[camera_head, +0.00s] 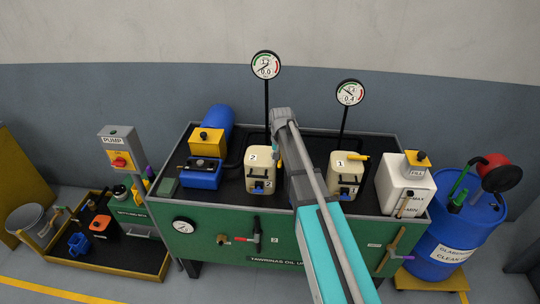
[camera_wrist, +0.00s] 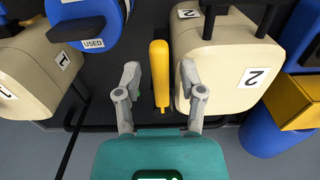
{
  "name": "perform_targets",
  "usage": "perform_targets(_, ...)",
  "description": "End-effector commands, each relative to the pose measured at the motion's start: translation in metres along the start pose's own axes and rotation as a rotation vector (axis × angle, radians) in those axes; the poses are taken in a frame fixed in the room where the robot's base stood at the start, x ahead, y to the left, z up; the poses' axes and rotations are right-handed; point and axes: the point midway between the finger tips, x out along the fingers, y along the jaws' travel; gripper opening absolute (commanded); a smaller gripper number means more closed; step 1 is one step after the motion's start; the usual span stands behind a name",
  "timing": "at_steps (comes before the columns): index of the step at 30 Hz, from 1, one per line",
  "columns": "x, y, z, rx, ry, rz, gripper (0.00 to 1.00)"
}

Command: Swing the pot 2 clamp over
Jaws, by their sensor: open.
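Pot 2 (camera_head: 252,180) is a cream pot with "2" labels on the green bench, left of my arm. In the wrist view, pot 2 (camera_wrist: 222,75) is at right. Its clamp (camera_wrist: 160,70) is a yellow bar, upright in that picture beside the pot. My gripper (camera_wrist: 160,80) is open, with one grey finger on each side of the yellow bar. A gap shows left of the bar; the right finger is close to the bar and the pot, and I cannot tell whether it touches. In the head view my arm hides most of my gripper.
Pot 1 (camera_head: 345,172) stands right of my arm with its own yellow clamp (camera_head: 359,157); it also shows in the wrist view (camera_wrist: 30,70). Two gauges (camera_head: 266,65) (camera_head: 350,93) rise behind. A white tank (camera_head: 405,183) is at right, a blue-and-yellow pump unit (camera_head: 205,160) at left.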

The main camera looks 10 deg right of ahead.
Motion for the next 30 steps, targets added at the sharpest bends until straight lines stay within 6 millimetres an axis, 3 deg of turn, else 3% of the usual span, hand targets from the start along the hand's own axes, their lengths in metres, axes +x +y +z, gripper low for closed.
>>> perform_targets(21, 0.0069, -0.0011, 0.0005, -0.001, 0.000, 0.000, 0.51)
perform_targets(30, 0.0069, -0.0021, 0.0008, -0.003, 0.000, 0.000, 0.00)
